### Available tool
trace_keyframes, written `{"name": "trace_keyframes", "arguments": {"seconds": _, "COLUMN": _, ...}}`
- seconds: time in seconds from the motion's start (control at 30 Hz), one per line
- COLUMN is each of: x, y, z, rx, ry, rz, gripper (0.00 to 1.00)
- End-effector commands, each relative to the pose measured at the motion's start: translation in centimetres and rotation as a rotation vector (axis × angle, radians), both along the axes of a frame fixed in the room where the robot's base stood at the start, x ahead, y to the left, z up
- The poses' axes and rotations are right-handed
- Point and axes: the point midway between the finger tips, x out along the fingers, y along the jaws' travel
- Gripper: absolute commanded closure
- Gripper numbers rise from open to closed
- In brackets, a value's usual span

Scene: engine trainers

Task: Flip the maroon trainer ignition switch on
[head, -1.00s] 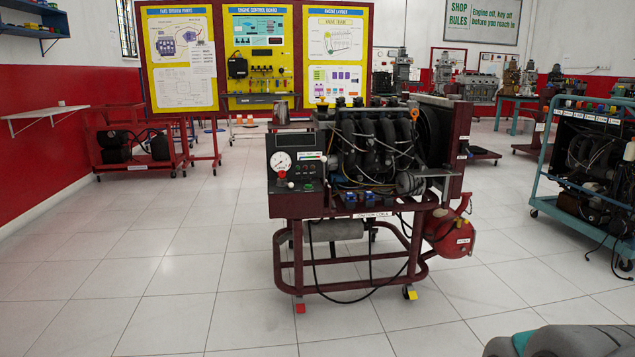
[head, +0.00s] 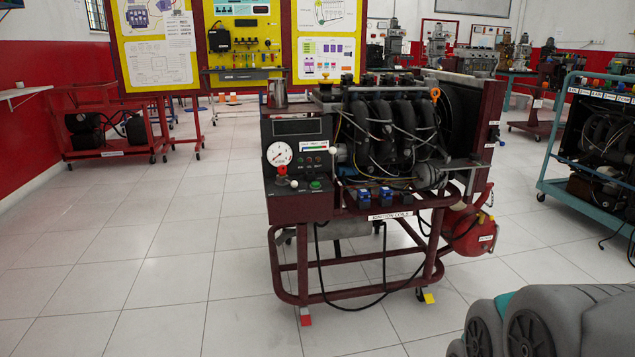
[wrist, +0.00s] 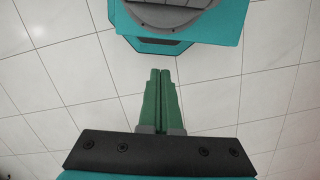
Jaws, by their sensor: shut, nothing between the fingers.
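The maroon engine trainer (head: 300,207) stands on its wheeled frame in the middle of the head view, with an engine (head: 388,130) on top. Its control panel (head: 298,160) on the left front carries a round white gauge, a red knob (head: 282,171), small white-tipped levers (head: 294,184) and a green button (head: 315,185). Which of these is the ignition switch is too small to tell. My gripper (wrist: 161,72) shows in the wrist view, its green fingers together and empty above the tiled floor, away from the trainer. My arm shows at the lower right of the head view.
A teal-framed engine trainer (head: 590,150) stands at the right. A red stand (head: 110,130) and yellow display boards (head: 240,40) are behind to the left. A red tank (head: 468,225) sticks out at the trainer's right side. The tiled floor (head: 170,270) in front and left is clear.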

Motion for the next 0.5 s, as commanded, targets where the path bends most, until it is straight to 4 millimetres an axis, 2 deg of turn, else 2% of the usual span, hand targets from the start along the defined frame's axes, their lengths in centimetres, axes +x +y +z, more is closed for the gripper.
{"name": "trace_keyframes", "arguments": {"seconds": 0.03, "x": 0.0, "y": 0.0, "z": 0.0, "rx": 0.000, "ry": 0.000, "rz": 0.000, "gripper": 1.00}}
{"name": "trace_keyframes", "arguments": {"seconds": 0.27, "x": 3.2, "y": 0.1, "z": 0.2, "rx": 0.009, "ry": -0.048, "rz": -0.092, "gripper": 1.00}}
{"name": "trace_keyframes", "arguments": {"seconds": 0.5, "x": 7.7, "y": 0.1, "z": 0.5, "rx": 0.020, "ry": -0.115, "rz": -0.213, "gripper": 1.00}}
